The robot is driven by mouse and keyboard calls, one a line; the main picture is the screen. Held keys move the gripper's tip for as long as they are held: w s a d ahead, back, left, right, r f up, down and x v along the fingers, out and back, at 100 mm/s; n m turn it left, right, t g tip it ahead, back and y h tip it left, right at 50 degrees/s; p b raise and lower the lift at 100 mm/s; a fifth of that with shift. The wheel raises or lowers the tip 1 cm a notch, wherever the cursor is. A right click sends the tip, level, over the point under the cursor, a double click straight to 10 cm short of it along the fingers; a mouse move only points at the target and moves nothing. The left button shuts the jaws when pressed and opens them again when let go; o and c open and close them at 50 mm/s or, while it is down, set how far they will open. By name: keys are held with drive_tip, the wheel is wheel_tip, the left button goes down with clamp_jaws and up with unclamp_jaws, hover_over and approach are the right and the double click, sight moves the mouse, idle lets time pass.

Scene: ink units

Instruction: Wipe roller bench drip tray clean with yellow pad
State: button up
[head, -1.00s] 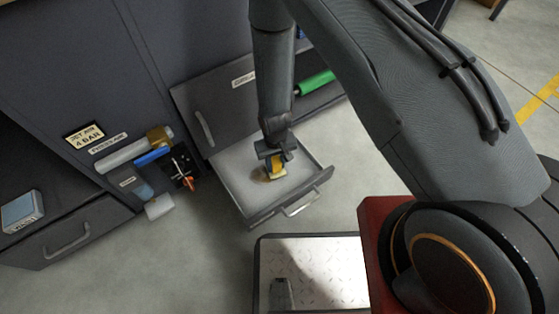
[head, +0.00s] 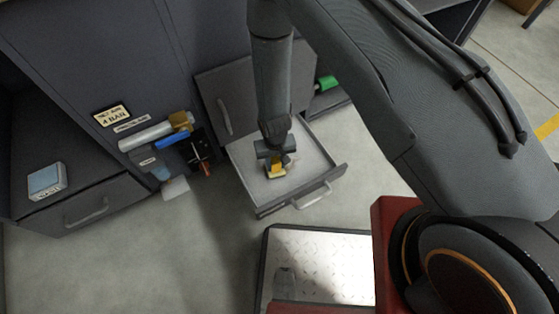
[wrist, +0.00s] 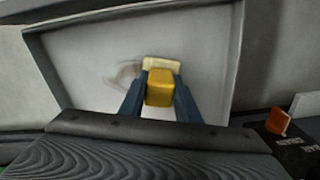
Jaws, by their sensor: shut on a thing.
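The drip tray (head: 310,143) is a pale, shallow drawer pulled out from the dark cabinet. My gripper (head: 274,168) is over its inside, shut on the yellow pad (head: 276,175). In the wrist view the gripper's blue fingers (wrist: 160,98) hold the pad's yellow block (wrist: 160,88), with a paler base (wrist: 161,64) beyond it, at the tray floor. A brownish smear (wrist: 124,76) lies on the tray (wrist: 80,60) floor just left of the pad. The fingers hide part of the pad, and I cannot tell whether its whole face touches the floor.
A cabinet door (head: 235,100) stands behind the tray. A green roller (head: 327,83) lies on a shelf to the right. Rollers and a blue tool (head: 172,142) sit left of the tray. A blue box (head: 46,181) is at far left. A metal tread plate (head: 320,265) lies in front.

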drive_tip(key=shift+s+a+p, duration=0.25)
drive_tip(key=shift+s+a, duration=0.3)
drive_tip(key=shift+a, duration=0.25)
drive_tip(key=shift+s+a+p, duration=0.2)
drive_tip(key=shift+s+a, duration=0.3)
drive_tip(key=shift+a, duration=0.25)
